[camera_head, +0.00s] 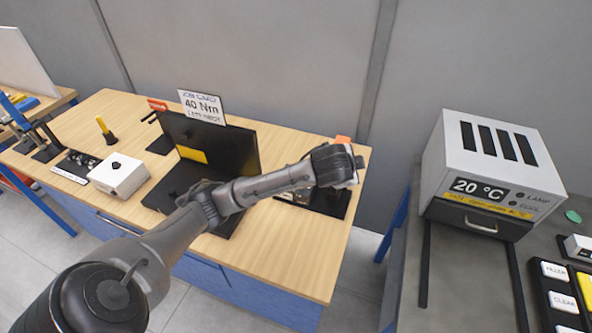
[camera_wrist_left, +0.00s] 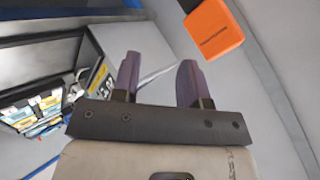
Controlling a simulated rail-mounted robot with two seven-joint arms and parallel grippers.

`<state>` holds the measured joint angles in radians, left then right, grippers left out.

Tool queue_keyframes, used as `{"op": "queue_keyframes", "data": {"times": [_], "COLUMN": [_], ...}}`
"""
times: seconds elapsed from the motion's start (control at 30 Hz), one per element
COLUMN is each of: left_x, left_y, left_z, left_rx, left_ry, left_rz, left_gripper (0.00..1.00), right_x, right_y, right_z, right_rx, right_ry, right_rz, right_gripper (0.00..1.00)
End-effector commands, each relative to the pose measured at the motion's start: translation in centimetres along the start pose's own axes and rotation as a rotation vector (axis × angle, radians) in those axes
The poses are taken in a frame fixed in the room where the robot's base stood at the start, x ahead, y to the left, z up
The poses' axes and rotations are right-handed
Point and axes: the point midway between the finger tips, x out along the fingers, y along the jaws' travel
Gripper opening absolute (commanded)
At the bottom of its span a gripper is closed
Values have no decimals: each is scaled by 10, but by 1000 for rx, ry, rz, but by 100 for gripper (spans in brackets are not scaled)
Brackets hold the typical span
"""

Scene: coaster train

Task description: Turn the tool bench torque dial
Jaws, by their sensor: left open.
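A white box (camera_head: 120,178) with a small black knob (camera_head: 115,165) on top stands on the left part of the wooden bench (camera_head: 95,110); this looks like the torque dial, but its markings are too small to read. A sign (camera_head: 202,106) reading "40 Nm" stands behind it to the right. My left arm reaches across the bench, and my left gripper (camera_head: 350,165) is at the bench's right end, well away from the white box. In the left wrist view the gripper (camera_wrist_left: 157,82) is open, with nothing between its two purple fingers. My right gripper is not in view.
A black open case (camera_head: 210,142) lies mid-bench beneath my arm. An orange tag (camera_head: 342,140) stands behind my gripper and shows as an orange block (camera_wrist_left: 213,28) in the wrist view. A white "20 °C" oven (camera_head: 490,160) stands on a separate counter to the right.

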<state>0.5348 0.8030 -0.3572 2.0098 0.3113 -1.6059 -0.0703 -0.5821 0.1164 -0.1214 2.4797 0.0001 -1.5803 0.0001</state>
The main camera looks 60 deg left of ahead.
Motion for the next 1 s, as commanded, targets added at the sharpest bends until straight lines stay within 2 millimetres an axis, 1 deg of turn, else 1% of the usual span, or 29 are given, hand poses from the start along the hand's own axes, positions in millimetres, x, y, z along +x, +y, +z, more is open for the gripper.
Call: {"op": "queue_keyframes", "data": {"times": [0.03, 0.07, 0.1, 0.13, 0.17, 0.2, 0.3, 0.37, 0.5, 0.7, 0.83, 1.0], "left_x": [-8, -12, -15, -14, -10, -1, 15, 22, 36, 49, 52, 53], "left_y": [-39, -56, -79, -95, -110, -117, -136, -136, -127, -116, -110, -107], "left_z": [-7, -9, -9, -6, 1, 14, 45, 57, 82, 119, 135, 147], "left_rx": [-4, -7, -9, -4, 11, 38, 119, 198, 417, 734, 879, 990], "left_ry": [-12, -19, -36, -59, -98, -149, -256, -288, -317, -257, -175, -86], "left_rz": [-46, -65, -86, -90, -81, -49, 48, 120, 307, 608, 752, 856], "left_gripper": [40, 40, 40, 40, 40, 40, 40, 40, 40, 40, 40, 40], "right_x": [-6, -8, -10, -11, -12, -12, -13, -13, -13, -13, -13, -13], "right_y": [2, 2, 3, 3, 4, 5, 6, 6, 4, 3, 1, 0], "right_z": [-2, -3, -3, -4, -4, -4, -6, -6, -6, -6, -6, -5], "right_rx": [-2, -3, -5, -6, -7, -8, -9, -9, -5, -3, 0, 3], "right_ry": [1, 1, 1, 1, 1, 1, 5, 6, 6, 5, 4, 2], "right_rz": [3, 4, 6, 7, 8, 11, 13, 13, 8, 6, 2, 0], "right_gripper": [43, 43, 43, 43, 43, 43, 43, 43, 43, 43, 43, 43]}}
